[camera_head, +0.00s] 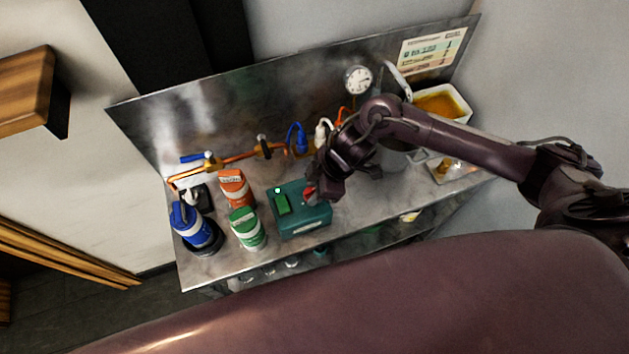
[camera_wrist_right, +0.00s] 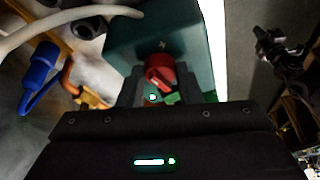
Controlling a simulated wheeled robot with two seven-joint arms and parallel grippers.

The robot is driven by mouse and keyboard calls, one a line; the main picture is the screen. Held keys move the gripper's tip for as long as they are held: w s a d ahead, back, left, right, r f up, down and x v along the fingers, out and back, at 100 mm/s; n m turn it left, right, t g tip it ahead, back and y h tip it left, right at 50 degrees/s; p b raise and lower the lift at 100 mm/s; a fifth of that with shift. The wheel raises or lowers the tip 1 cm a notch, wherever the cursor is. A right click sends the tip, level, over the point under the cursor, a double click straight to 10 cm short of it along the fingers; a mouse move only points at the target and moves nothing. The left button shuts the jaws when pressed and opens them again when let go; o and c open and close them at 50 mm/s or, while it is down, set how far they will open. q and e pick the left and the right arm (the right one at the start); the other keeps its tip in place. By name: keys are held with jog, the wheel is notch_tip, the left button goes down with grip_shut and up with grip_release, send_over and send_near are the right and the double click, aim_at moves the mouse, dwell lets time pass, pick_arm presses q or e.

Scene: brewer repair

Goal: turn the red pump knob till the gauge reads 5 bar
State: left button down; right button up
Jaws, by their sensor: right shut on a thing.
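The red pump knob (camera_head: 310,194) sits on the green pump box (camera_head: 305,221) on the metal bench. My right gripper (camera_head: 318,193) is at the knob and covers part of it in the head view. In the right wrist view the red knob (camera_wrist_right: 159,70) lies between the fingers of my right gripper (camera_wrist_right: 153,88), which is shut on it. The round white gauge (camera_head: 358,79) is on the back panel; its needle is too small to read. My left gripper is not in view.
Blue (camera_head: 194,228), orange (camera_head: 236,188) and green (camera_head: 246,228) containers stand left of the pump box. A copper pipe with valves (camera_head: 240,158) runs along the back. A white tray of amber liquid (camera_head: 463,108) is at the back right.

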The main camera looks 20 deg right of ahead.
jog(key=o, duration=1)
jog(key=shift+c, duration=0.2)
jog(key=b+v, duration=0.1)
jog(key=v, duration=0.6)
jog(key=shift+r, duration=0.4)
jog(key=shift+s+d+f, duration=0.1)
jog(key=shift+s, duration=0.05)
